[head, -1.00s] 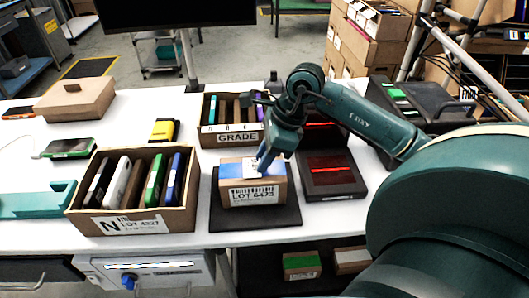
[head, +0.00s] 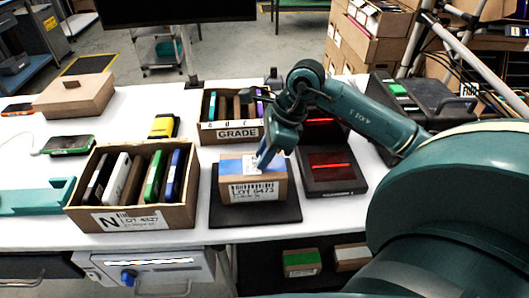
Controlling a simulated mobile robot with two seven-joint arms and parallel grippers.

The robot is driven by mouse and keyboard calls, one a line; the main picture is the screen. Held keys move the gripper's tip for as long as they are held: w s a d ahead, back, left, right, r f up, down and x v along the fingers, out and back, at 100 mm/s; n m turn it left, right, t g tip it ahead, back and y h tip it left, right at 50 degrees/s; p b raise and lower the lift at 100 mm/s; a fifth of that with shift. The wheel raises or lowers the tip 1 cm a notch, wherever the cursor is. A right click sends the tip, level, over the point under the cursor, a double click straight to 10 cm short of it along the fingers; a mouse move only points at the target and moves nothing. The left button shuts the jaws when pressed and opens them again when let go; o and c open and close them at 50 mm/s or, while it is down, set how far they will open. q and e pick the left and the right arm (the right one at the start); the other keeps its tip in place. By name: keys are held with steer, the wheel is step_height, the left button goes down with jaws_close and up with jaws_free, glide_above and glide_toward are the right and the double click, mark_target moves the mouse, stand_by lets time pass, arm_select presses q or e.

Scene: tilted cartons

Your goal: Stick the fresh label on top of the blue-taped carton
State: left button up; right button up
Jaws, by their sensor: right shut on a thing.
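The blue-taped carton (head: 232,190) is a small brown box on a dark mat, with blue tape (head: 231,167) across its top. Its front carries a printed label reading LOT 6473. My right gripper (head: 262,162) reaches down over the carton's top, its fingers shut on a small white piece, the fresh label (head: 250,165). The label lies at or just above the blue tape; I cannot tell whether it touches. The fingers hide part of the label and tape. My left gripper is not in view.
The dark mat (head: 285,212) lies under the carton. An open box marked N (head: 180,217) stands left, the GRADE box (head: 210,135) behind. A dark device with red lines (head: 335,183) is close on the right. White table (head: 45,240) is free at front left.

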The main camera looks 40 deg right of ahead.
steer(key=shift+f, duration=0.1)
stand_by(0.3)
steer(key=o, duration=0.9)
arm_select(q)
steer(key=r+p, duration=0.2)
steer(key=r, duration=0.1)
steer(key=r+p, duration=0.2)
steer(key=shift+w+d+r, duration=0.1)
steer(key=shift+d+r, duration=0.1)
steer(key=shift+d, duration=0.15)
arm_select(e)
steer(key=w+a+r+v, duration=0.1)
steer(key=v, duration=1.8)
steer(key=shift+a, duration=0.4)
steer(key=shift+w+f, duration=0.1)
steer(key=shift+f, duration=0.1)
